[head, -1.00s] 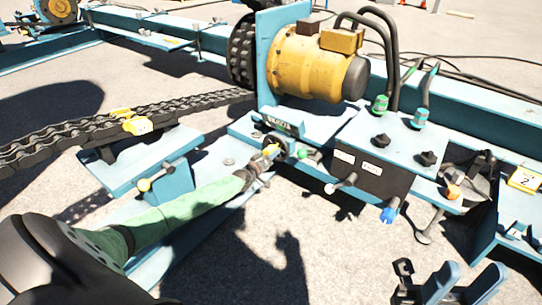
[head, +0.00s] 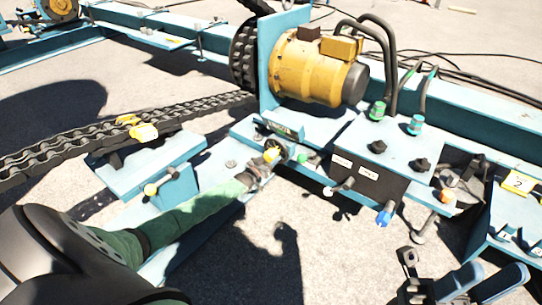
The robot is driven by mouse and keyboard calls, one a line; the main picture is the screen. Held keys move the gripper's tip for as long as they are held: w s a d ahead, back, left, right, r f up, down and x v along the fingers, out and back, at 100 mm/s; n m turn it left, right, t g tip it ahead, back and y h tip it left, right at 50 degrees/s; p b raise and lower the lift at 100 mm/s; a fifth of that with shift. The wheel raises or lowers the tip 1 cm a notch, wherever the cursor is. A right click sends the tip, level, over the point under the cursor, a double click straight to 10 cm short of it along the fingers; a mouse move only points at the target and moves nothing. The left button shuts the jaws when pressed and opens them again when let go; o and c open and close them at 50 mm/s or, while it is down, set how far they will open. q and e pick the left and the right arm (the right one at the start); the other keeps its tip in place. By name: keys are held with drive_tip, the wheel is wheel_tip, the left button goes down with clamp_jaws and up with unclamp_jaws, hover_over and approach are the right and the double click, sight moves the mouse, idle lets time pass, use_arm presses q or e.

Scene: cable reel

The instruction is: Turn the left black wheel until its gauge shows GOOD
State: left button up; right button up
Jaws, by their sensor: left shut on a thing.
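My left arm, in a green sleeve, reaches in from the lower left of the head view. Its gripper (head: 264,164) is shut at a small dark wheel (head: 279,147) on the teal frame below the yellow motor. The gripper covers much of the wheel, so its turn cannot be seen. A small dark gauge plate (head: 284,130) sits just above the wheel; its reading is too small to tell. My right gripper (head: 468,283) is at the lower right, with two blue fingers apart and nothing between them, away from the wheel.
The yellow motor (head: 312,68) stands behind the wheel. A heavy chain (head: 150,123) runs in from the left. To the right are a teal-topped box (head: 373,135) with black knobs, a blue-ended handle (head: 384,215) and hoses. Bare ground lies below the frame.

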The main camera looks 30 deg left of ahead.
sight(268, 160)
use_arm(q)
drive_tip(key=shift+m+p, duration=0.4)
drive_tip(key=shift+m, duration=0.3)
drive_tip(key=o, duration=1.4)
drive_tip(key=shift+c, duration=0.2)
drive_tip(key=shift+s, duration=0.1)
drive_tip(key=shift+s+a+p, duration=0.2)
drive_tip(key=shift+s+p, duration=0.35)
drive_tip(key=shift+s, duration=1.35)
drive_tip(key=shift+s+a+p, duration=0.15)
drive_tip(key=shift+s+p, duration=0.4)
drive_tip(key=shift+s, duration=1.35)
drive_tip(key=shift+o, duration=0.2)
